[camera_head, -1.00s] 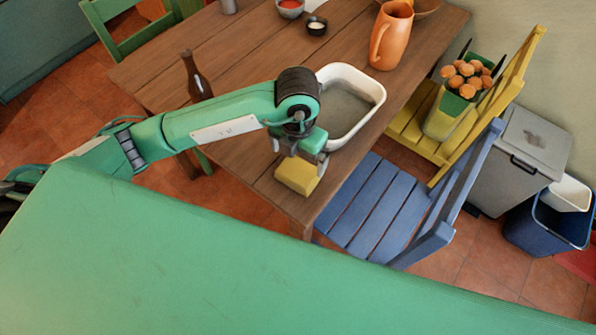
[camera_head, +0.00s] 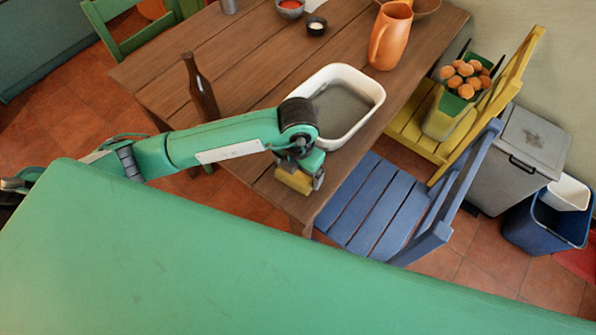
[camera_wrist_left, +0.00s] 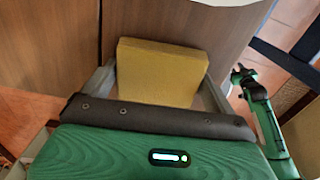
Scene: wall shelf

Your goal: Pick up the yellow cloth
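The yellow cloth (camera_head: 293,181) is a thick, folded-looking block on the near corner of the brown wooden table (camera_head: 240,70). My left gripper (camera_head: 298,178) is down over it, and its grey fingers stand on either side. In the left wrist view the cloth (camera_wrist_left: 160,72) lies between the two fingers, close to both. The fingers look spread around it, with no clear grip; contact is hard to judge. The cloth's near edge is hidden by the gripper body. My right gripper cannot be made out.
A white basin (camera_head: 371,87) stands just behind the gripper. A brown bottle (camera_head: 200,92) is left of it, near my forearm. An orange jug (camera_head: 391,38) and small bowls stand farther back. A blue chair (camera_head: 375,210) is close to the table's right edge.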

